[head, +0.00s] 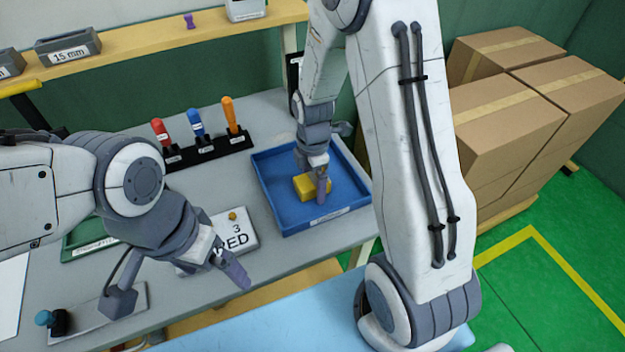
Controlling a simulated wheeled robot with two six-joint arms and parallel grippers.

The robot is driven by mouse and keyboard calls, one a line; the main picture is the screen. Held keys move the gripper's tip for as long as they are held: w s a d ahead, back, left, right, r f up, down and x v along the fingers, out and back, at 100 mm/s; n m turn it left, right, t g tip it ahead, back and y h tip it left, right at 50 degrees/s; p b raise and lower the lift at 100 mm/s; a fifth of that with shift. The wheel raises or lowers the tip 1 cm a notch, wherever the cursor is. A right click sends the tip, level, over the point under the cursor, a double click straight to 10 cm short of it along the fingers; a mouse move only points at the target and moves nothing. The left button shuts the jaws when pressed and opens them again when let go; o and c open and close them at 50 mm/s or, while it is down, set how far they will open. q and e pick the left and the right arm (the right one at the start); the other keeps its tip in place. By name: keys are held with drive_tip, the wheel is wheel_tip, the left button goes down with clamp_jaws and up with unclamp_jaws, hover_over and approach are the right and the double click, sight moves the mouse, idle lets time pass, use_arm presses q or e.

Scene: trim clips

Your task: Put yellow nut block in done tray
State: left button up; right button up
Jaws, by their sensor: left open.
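The yellow nut block (304,187) is inside the blue tray (275,197), near its middle. The label on the tray's front wall is too small to read, so I cannot tell for sure that it is the done tray. My right gripper (321,190) reaches down into the tray at the block's right side, and its fingers partly cover the block. Whether they grip it or only stand against it is unclear.
A green tray (75,244) is partly hidden by my left arm. Cardboard boxes (505,115) stand at the right.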

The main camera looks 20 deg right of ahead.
wheel_tip(320, 180, up, 12)
drive_tip(key=shift+r, duration=0.2)
idle(0.4)
drive_tip(key=shift+f, duration=0.1)
wheel_tip(320, 180, down, 12)
drive_tip(key=shift+f, duration=0.2)
wheel_tip(320, 180, up, 2)
drive_tip(key=shift+w+r, duration=0.1)
drive_tip(key=shift+r, duration=0.5)
drive_tip(key=shift+f, duration=0.1)
